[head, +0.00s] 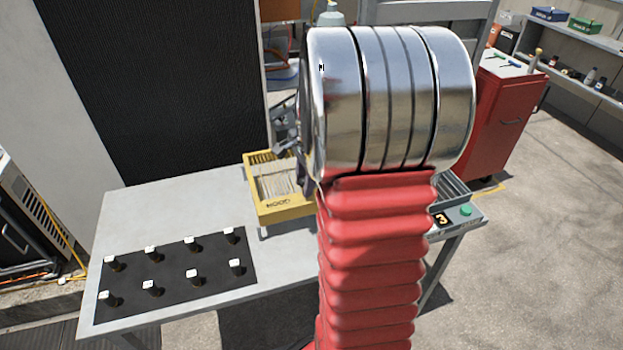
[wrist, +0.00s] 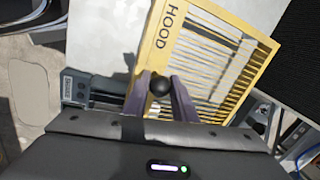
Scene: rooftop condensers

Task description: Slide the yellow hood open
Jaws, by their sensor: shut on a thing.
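The yellow hood (head: 282,210) is a slatted frame with "HOOD" printed along its front edge, on the grey table at the centre of the head view. In the wrist view the hood (wrist: 172,20) fills the upper middle, its slats running to the right. My gripper (wrist: 160,92) is at the hood's front part, its purple fingers shut on a round black knob (wrist: 160,87). In the head view my silver and red arm hides most of the gripper and the hood's right side.
A black mat (head: 175,270) with several white-topped pegs lies at the table's left. A grey unit (head: 462,214) with a green button and a display showing 3 sits at the right edge. A red cabinet (head: 505,115) stands behind right. The table (head: 160,212) is bare behind the mat.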

